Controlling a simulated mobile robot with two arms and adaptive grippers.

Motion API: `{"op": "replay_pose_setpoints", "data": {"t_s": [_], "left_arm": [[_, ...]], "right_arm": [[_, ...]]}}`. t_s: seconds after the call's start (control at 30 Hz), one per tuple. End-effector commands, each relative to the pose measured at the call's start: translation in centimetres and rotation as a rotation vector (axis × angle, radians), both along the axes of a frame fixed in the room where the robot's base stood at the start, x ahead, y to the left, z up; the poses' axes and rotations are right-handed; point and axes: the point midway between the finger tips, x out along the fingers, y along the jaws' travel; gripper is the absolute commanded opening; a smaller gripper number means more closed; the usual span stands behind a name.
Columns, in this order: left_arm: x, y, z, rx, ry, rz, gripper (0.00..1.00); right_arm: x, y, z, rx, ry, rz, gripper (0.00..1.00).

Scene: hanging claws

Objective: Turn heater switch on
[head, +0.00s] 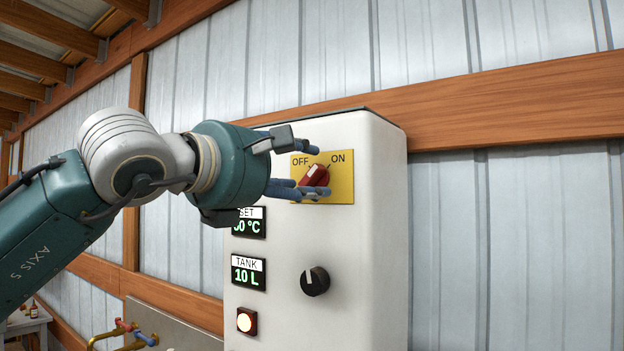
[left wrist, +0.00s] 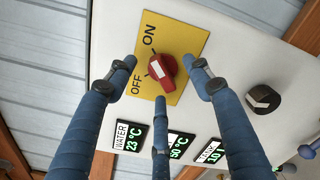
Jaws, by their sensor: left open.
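The red heater switch (head: 315,177) is a rotary knob on a yellow plate (head: 342,188) marked OFF at left and ON at right. It also shows in the left wrist view (left wrist: 163,71). I cannot tell clearly which label it points to. My left gripper (head: 318,171) is open, its blue fingers spread around the knob, above and below it in the head view. In the left wrist view the left gripper (left wrist: 152,83) has a finger on either side and a third below the knob. Contact is unclear. My right gripper is not in view.
The white control box (head: 376,240) is mounted against a metal-clad wall with a wooden beam (head: 500,105). Below the plate are lit displays (head: 248,272), a black knob (head: 314,281) and a lit button (head: 246,321). Pipes with valves (head: 125,335) stand at lower left.

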Motion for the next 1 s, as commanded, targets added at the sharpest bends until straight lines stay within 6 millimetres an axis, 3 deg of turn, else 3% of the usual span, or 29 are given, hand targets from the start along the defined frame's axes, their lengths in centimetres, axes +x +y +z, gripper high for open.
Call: {"op": "replay_pose_setpoints", "data": {"t_s": [0.6,1.0], "left_arm": [[-4.1,2.9,0.0,-0.001,-0.003,-0.001,0.51],[-4.6,3.4,0.1,-0.001,-0.001,0.000,0.51]], "right_arm": [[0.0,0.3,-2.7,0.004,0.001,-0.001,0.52],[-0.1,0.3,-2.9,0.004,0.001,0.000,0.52]]}}
